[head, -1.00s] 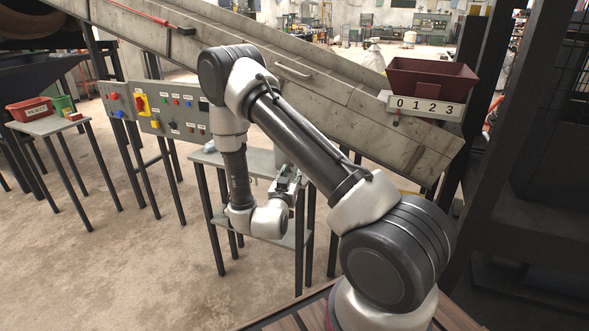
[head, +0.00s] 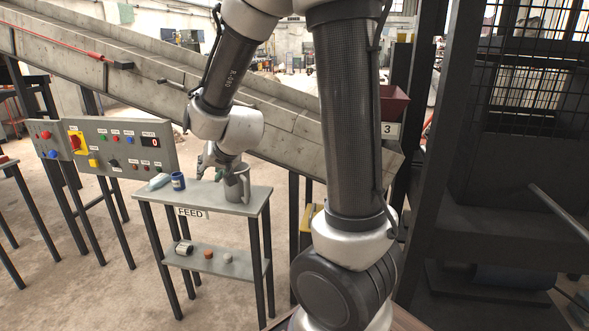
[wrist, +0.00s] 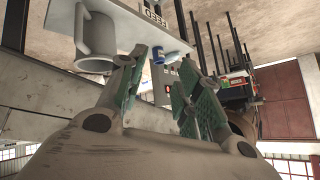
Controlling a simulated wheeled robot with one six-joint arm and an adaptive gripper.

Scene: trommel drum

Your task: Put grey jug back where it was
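The grey jug (head: 237,186) stands upright on the top of the FEED table (head: 259,196), near its right end. In the wrist view the picture is upside down, and the jug (wrist: 97,42) shows at the upper left with its handle visible. My gripper (head: 208,163) is above the table, just left of the jug in the head view. In the wrist view my gripper (wrist: 165,62) has its two green-padded fingers spread with nothing between them. The jug is outside the fingers, beside the left one; whether they touch is unclear.
The lower shelf (head: 245,267) holds small items. A control panel (head: 120,140) stands left; the sloping metal chute (head: 290,125) runs behind.

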